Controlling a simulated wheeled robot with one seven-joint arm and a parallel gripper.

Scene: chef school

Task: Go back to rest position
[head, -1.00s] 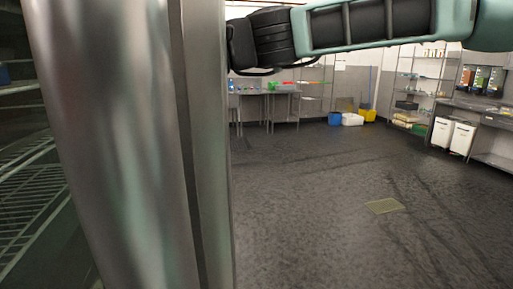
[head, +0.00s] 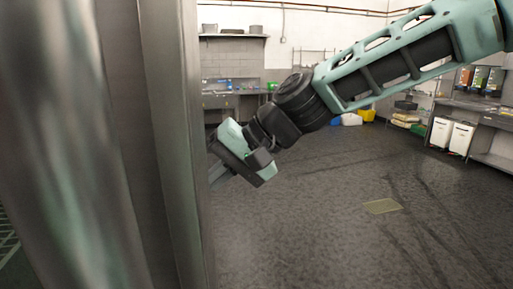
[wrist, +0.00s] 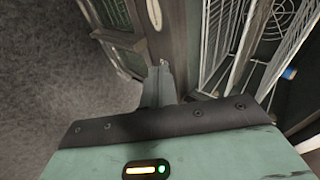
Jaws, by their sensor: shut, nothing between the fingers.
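My gripper (head: 218,177) hangs at the end of my teal and black arm, just right of the steel door's edge in the head view. In the wrist view its fingers (wrist: 160,72) are together, with nothing held between them. The steel door (head: 95,140) fills the left of the head view. Whether the fingertips touch the door is not clear.
In the wrist view, wire racks (wrist: 270,25) stand inside a cabinet at the right. A tiled wall, a shelf (head: 232,37) and white bins (head: 452,137) lie farther back. The dark floor (head: 320,225) right of the door is clear.

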